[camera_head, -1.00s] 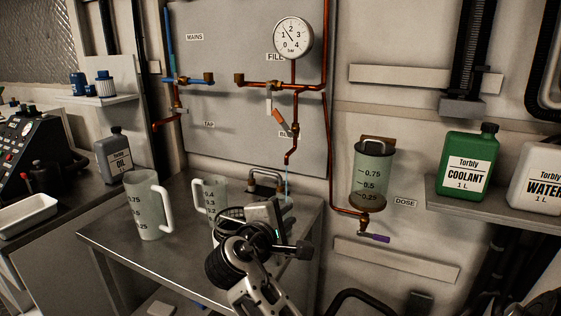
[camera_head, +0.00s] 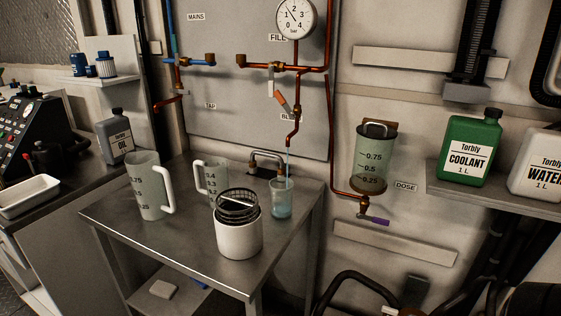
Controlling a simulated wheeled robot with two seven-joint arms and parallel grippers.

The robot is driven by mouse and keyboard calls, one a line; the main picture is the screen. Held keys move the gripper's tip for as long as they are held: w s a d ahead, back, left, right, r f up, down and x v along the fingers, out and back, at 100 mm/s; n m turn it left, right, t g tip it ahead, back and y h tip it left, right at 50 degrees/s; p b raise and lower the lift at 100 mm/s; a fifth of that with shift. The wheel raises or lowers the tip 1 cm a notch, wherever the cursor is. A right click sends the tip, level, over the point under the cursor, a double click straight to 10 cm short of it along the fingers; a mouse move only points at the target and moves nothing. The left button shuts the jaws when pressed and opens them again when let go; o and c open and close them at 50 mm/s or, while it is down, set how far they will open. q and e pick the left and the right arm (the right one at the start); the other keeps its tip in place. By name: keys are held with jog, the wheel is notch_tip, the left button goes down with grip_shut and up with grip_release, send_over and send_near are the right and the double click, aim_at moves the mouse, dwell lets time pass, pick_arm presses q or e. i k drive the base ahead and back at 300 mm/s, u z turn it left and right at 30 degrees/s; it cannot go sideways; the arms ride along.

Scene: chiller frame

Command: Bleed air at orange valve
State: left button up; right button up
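The orange valve handle (camera_head: 281,98) sits on the copper pipe below the gauge and slants up to the left from its brass body. Its label is partly hidden by the pipe. Below it the bleed pipe outlet (camera_head: 290,140) points down. A thin blue stream (camera_head: 288,160) runs from it into a clear beaker (camera_head: 282,203) on the steel table. The beaker holds blue liquid. Neither of my grippers is in view.
A white canister with a black mesh basket (camera_head: 238,234) stands at the front of the table (camera_head: 185,250). Two measuring jugs (camera_head: 148,190) (camera_head: 211,180) stand to the left. A dosing cylinder (camera_head: 374,158) with a purple-handled valve (camera_head: 374,221) hangs on the right.

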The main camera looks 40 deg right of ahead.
aim_at(278, 94)
jog(key=u, duration=0.9)
jog(key=i, duration=0.15)
jog(key=z, duration=2.2)
